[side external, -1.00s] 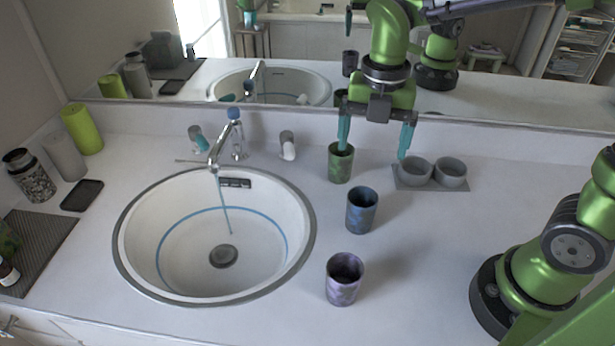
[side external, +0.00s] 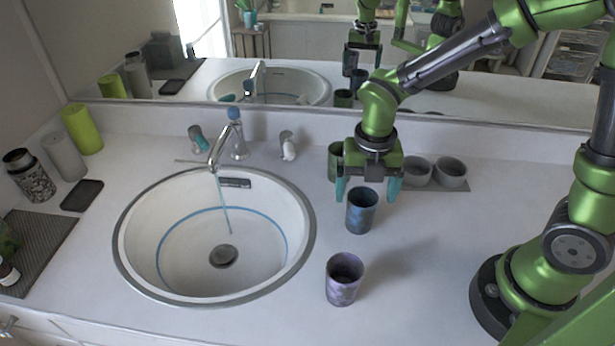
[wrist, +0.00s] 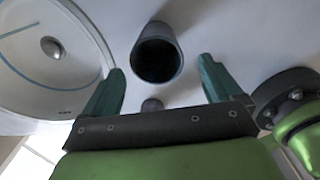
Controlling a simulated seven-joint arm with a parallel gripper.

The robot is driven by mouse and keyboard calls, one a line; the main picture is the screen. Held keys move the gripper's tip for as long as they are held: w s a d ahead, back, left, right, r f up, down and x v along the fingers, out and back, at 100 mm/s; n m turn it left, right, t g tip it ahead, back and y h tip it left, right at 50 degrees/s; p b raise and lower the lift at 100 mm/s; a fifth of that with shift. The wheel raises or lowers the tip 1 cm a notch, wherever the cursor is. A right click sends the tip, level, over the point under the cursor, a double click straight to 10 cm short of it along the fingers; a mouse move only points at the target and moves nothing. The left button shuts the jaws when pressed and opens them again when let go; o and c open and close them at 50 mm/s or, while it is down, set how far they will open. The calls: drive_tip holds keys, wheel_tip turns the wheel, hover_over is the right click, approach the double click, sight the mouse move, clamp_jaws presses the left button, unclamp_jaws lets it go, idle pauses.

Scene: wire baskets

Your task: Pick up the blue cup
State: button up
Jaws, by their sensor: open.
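The blue cup (side external: 361,211) stands upright on the white counter, right of the sink, between a green cup and a purple cup. In the wrist view the blue cup (wrist: 157,54) shows its dark open mouth, ahead of and between the fingers. My gripper (side external: 369,194) is open and empty, its teal fingertips at either side of the blue cup near its rim height in the side view. In the wrist view my gripper (wrist: 160,78) has its fingers wide apart, with the cup apart from both.
The purple cup (side external: 344,279) stands in front. The green cup (side external: 335,162) is behind, partly hidden by my gripper. Two grey bowls (side external: 450,172) sit on a tray at the right. The round sink (side external: 128,265) and faucet (side external: 226,140) are left. A mirror wall bounds the back.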

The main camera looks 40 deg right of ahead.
sight(362, 204)
drive_tip(key=f, duration=0.5)
drive_tip(key=shift+w+d, duration=0.15)
drive_tip(key=shift+w, duration=0.2)
drive_tip(key=c, duration=1.1)
